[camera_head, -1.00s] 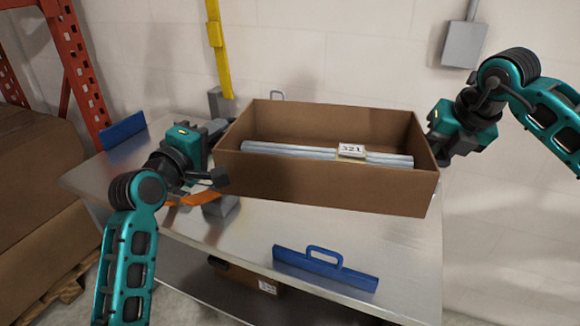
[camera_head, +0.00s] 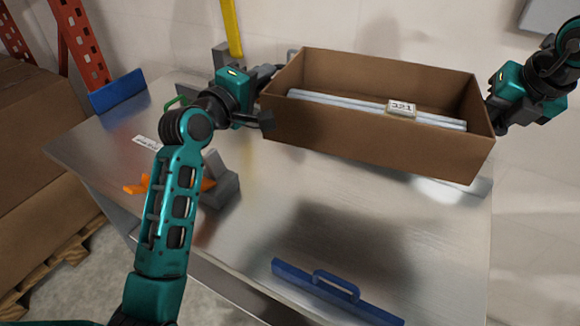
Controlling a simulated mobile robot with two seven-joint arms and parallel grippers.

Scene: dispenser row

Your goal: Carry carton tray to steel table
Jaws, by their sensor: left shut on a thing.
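The brown, open-topped carton tray (camera_head: 375,147) is at the upper right, over the far part of the steel table (camera_head: 300,222). It holds pale metal bars (camera_head: 345,109) and a small label reading 321 (camera_head: 401,108). A dark shadow on the table in front of the tray suggests it is held above the top. My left gripper (camera_head: 265,97) is shut on the tray's left end wall. My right gripper (camera_head: 492,112) is at the tray's right end; its fingers are mostly hidden, so its grip is unclear.
A blue handled bar (camera_head: 335,292) lies along the table's front edge. A yellow post (camera_head: 232,28) rises behind. The middle of the table is clear.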

